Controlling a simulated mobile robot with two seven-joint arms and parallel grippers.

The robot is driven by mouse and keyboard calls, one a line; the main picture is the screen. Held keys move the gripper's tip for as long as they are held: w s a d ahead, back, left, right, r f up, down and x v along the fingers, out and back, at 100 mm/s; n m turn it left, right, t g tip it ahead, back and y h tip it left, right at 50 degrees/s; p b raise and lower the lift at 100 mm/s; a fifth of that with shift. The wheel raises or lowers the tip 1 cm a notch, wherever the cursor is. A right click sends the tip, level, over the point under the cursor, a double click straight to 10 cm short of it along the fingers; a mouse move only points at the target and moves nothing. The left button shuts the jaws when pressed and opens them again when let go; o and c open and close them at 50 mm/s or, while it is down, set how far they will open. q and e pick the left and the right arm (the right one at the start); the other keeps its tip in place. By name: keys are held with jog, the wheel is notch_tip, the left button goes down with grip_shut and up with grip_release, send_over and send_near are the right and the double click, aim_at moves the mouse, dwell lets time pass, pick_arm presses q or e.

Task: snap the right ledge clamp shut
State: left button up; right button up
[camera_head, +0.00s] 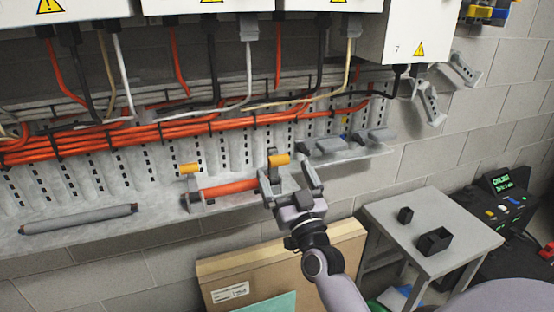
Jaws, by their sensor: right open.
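The right ledge clamp (278,160) is a grey clamp with an orange tab, at the right end of an orange tube (228,188) on the ledge. A matching left clamp (190,169) stands at the tube's left end. The right clamp's tab stands up; I cannot tell how far its jaw is closed. My right gripper (289,180) is open, fingers spread, just in front of and below the right clamp's tab. It hides the clamp's lower part and the tube's right end. I cannot tell whether the fingers touch the clamp. My left gripper is not in view.
A grey roller (80,219) lies on the ledge (130,225) at left. Grey latches (332,146) sit on the ledge at right. Orange cables (150,130) run above. A grey table (460,234) with black boxes stands at lower right, and a cardboard panel (220,268) leans below.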

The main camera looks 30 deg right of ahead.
aim_at(281, 164)
jog(key=shift+x, duration=2.4)
jog(key=c, duration=1.5)
